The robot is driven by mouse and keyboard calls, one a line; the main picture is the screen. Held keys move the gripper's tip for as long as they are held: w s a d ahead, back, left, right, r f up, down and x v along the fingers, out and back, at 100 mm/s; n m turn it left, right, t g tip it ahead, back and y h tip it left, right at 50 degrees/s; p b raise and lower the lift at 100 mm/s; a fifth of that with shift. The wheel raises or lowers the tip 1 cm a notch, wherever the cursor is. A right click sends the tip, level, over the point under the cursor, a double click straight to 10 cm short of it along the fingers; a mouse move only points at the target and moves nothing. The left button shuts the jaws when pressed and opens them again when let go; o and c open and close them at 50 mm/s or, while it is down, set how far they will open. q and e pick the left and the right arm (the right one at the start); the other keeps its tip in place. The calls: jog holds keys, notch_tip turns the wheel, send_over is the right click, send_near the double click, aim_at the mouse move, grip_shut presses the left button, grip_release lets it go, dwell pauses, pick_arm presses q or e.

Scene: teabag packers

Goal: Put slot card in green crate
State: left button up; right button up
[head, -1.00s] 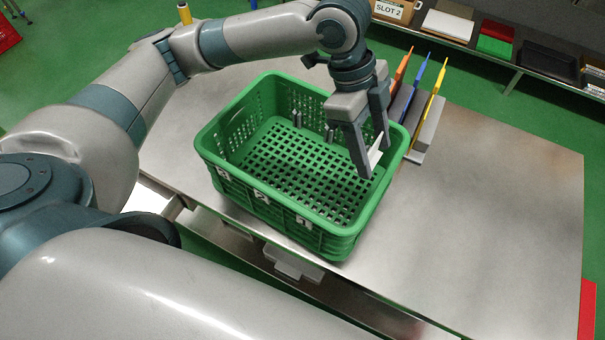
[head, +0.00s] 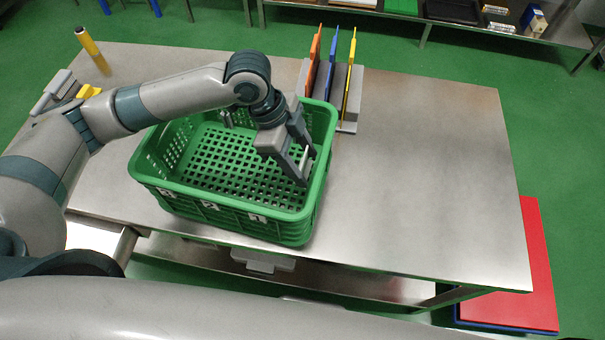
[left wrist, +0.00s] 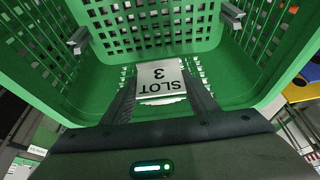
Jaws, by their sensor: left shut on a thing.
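The green crate (head: 285,231) stands on the metal table, with small labels 3, 2 and 1 along its front rim. It also fills much of the left wrist view (left wrist: 112,65). My left gripper (head: 305,168) is inside the crate's opening, close to its right wall. It is shut on the white slot card (left wrist: 160,76), which reads SLOT 3 upside down in the left wrist view. In the head view the card shows only as a thin pale strip between the fingers. I cannot tell whether the card touches the crate floor. My right gripper is not in view.
A grey rack holding orange, blue and yellow upright boards (head: 350,75) stands just behind the crate's right corner. Small grey clips (left wrist: 78,40) sit on the crate's inner walls. The metal table (head: 430,170) is clear to the right. A red panel (head: 537,265) lies beyond its right edge.

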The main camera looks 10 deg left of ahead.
pick_arm(q)
jog(key=shift+f, duration=1.45)
jog(key=shift+f+p, duration=0.5)
jog(key=shift+f, duration=1.75)
jog(key=shift+f, duration=0.1)
jog(key=o, duration=1)
jog(key=b+v, duration=0.2)
jog(key=v, duration=1)
